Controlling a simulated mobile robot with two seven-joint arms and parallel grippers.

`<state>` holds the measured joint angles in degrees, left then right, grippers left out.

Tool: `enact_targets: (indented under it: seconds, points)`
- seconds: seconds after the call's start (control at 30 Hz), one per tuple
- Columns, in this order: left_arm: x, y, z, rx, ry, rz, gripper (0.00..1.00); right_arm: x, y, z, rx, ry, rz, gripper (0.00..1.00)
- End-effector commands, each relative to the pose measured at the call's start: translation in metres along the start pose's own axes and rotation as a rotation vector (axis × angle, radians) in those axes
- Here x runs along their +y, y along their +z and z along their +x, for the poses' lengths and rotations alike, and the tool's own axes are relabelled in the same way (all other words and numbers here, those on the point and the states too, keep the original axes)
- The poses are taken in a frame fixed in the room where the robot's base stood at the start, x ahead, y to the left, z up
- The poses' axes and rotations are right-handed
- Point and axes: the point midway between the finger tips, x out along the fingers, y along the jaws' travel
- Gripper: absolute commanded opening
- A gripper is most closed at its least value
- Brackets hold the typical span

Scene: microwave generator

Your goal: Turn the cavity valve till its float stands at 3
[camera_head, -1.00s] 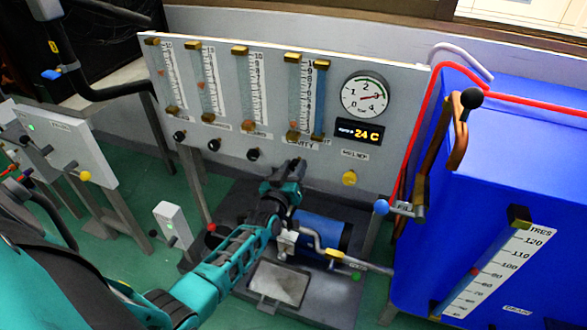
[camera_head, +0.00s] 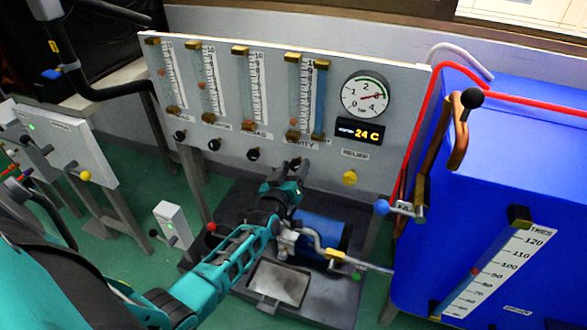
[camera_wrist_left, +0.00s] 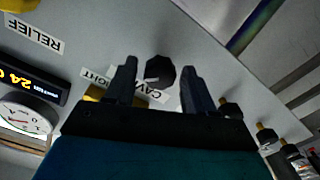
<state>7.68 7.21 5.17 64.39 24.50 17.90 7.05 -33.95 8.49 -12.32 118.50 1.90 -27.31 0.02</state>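The cavity valve is a black knob (camera_wrist_left: 160,70) under the CAVITY label; in the head view my gripper mostly hides it. My left gripper (camera_wrist_left: 158,68) is open, with one finger on each side of the knob and visible gaps between. In the head view the left gripper (camera_head: 294,168) is up against the lower edge of the panel. The cavity flow tube (camera_head: 294,90) stands above it, with a scale on its right. Its small orange float (camera_head: 293,122) sits low in the tube; the exact number is too small to read. My right gripper is not in view.
Several other black knobs (camera_head: 253,154) line the panel (camera_head: 225,135) to the left. A yellow relief knob (camera_head: 349,178) and a pressure dial (camera_head: 365,95) are on the right. A blue tank (camera_head: 460,210) stands at the right. A blue cylinder (camera_head: 325,230) lies below the gripper.

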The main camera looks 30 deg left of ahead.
Motion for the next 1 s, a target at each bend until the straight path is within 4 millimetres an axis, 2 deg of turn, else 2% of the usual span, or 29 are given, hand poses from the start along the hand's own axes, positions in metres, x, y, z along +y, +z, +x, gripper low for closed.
enact_targets:
  seconds: [0.3, 0.47, 0.8, 1.0]
  points:
    - [0.000, 0.000, -0.001, 0.001, 0.000, 0.000, 0.61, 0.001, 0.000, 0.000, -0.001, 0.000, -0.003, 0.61]
    - [0.001, -0.001, -0.014, -0.001, 0.000, 0.000, 0.61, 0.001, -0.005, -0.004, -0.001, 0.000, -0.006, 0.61]
    - [0.001, -0.002, -0.083, -0.003, -0.002, -0.001, 0.61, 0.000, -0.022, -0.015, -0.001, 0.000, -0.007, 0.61]
    - [0.000, -0.001, -0.116, -0.002, -0.001, 0.000, 0.61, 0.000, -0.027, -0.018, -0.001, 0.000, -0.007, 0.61]
